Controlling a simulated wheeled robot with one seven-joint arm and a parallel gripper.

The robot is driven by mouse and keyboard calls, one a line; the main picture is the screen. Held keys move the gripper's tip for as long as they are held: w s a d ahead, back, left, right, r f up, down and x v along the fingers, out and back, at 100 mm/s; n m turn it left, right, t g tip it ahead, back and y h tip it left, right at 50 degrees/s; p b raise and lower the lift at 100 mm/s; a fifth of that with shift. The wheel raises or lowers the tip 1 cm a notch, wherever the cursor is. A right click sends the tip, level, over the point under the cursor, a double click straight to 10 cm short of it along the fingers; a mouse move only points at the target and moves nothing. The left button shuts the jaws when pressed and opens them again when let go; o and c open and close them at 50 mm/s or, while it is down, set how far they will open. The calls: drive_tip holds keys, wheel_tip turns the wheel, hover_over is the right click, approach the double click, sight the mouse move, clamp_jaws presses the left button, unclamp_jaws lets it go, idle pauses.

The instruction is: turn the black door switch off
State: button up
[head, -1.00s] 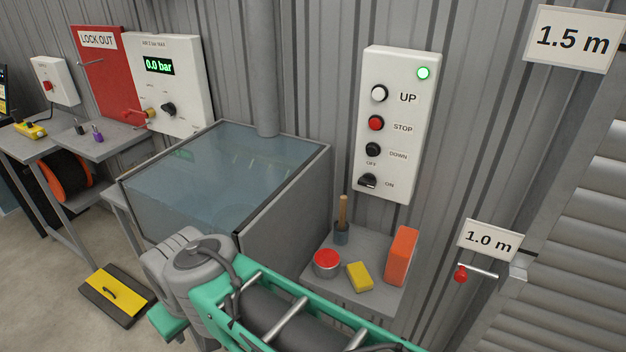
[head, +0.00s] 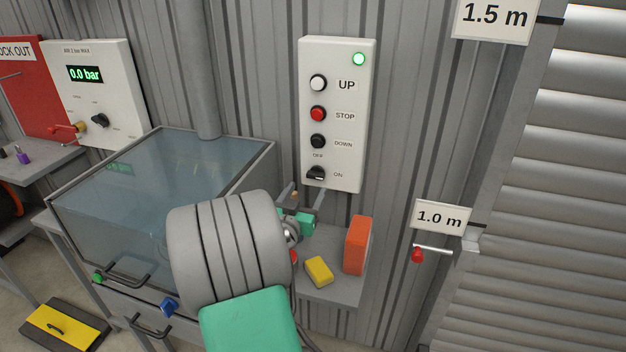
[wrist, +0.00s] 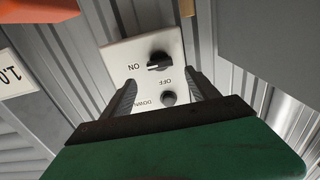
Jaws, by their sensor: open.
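The black door switch (head: 316,173) is the lowest control on the white door panel (head: 345,120), with OFF lettered above it and ON to its right. Its knob and pale mark point toward ON. In the wrist view, where the panel appears upside down, the black switch (wrist: 158,61) lies just beyond the fingertips, with its mark toward ON. My gripper (head: 302,196) is just below the panel in the head view, partly hidden by my own arm. In the wrist view my gripper (wrist: 163,82) is open and empty, its fingers either side of the line to the switch, apparently not touching it.
Above the switch are the DOWN button (head: 318,141), red STOP button (head: 318,113), white UP button (head: 318,83) and a lit green lamp (head: 359,59). An orange block (head: 357,246) and yellow sponge-like block (head: 319,271) sit on the shelf below. A glass-topped cabinet (head: 262,160) stands left.

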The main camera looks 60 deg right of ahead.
sight(314, 176)
drive_tip(key=d, duration=0.2)
drive_tip(key=d+p, duration=0.1)
drive_tip(key=d, duration=0.1)
drive_tip(key=w+d+p, duration=0.1)
drive_tip(key=d, duration=0.2)
drive_tip(key=shift+a, duration=0.1)
drive_tip(key=c, duration=1.4)
